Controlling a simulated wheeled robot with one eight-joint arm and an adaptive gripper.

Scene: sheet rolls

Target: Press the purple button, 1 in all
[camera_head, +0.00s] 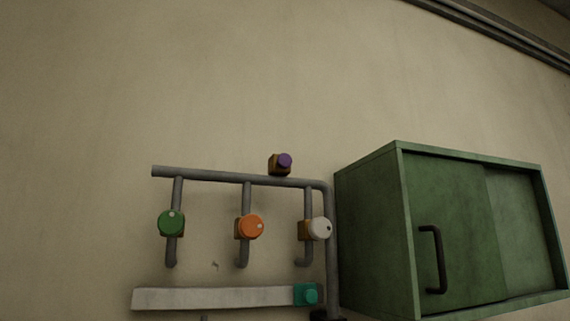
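The purple button (285,160) is a small round cap on a yellow-brown box (274,165). The box sits just above the grey horizontal pipe (215,177), against the beige wall, a little left of the green cabinet. Nothing covers the button in this view. My gripper is not in view.
Green (171,222), orange (251,226) and white (320,228) round knobs sit on vertical pipes below. A pale bar (215,298) with a teal end piece (307,293) lies lower. A green cabinet (374,235) with a black handle (439,260) juts out at right. The wall above is bare.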

